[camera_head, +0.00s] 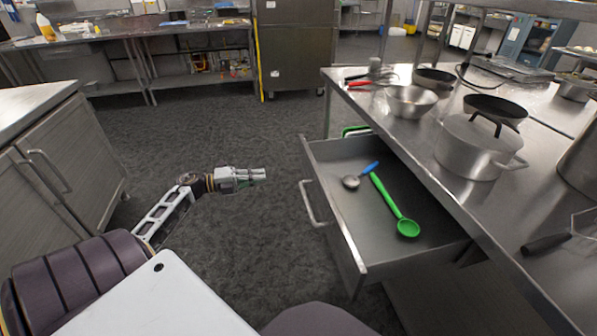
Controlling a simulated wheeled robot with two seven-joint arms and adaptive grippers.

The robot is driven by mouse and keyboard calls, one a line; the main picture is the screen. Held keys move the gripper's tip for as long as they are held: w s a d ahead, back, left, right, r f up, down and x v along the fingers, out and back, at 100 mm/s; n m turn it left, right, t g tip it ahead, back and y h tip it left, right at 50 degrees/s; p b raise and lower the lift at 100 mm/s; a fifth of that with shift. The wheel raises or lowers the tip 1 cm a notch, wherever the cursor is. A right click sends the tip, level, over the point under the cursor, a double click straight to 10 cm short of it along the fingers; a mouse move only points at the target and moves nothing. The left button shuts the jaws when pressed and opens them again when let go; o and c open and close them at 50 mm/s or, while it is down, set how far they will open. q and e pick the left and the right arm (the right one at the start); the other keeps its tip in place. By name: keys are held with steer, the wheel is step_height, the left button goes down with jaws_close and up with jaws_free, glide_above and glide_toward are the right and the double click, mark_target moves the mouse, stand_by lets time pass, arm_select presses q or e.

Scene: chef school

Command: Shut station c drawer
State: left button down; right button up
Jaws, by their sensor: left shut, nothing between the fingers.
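The steel drawer (333,218) is pulled out from under the steel worktop on the right. Its bar handle (308,203) is on the front panel, facing left. Inside lie a green spoon (388,200) and a blue-handled scoop (352,182). My left gripper (262,174) is shut and empty, over the floor to the left of the drawer front, apart from the handle, with its fingers pointing right. My right gripper is not in view.
The worktop (420,141) above the drawer holds a large lidded pot (470,150), a steel bowl (410,101) and pans. A cabinet (62,165) stands on the left. The dark floor (225,130) between is clear.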

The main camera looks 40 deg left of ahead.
arm_select(q)
steer(key=shift+d, duration=0.15)
stand_by(0.3)
steer(key=b, duration=0.2)
glide_toward(306, 170)
steer(key=x, duration=0.4)
steer(key=shift+w+d+r, duration=0.1)
steer(key=shift+d+r, duration=0.15)
steer(key=shift+d, duration=0.05)
steer(key=shift+x, duration=1.15)
steer(key=shift+d, duration=0.15)
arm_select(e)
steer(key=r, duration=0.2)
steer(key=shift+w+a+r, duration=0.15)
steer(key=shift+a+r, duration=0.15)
arm_select(q)
steer(key=shift+w, duration=0.1)
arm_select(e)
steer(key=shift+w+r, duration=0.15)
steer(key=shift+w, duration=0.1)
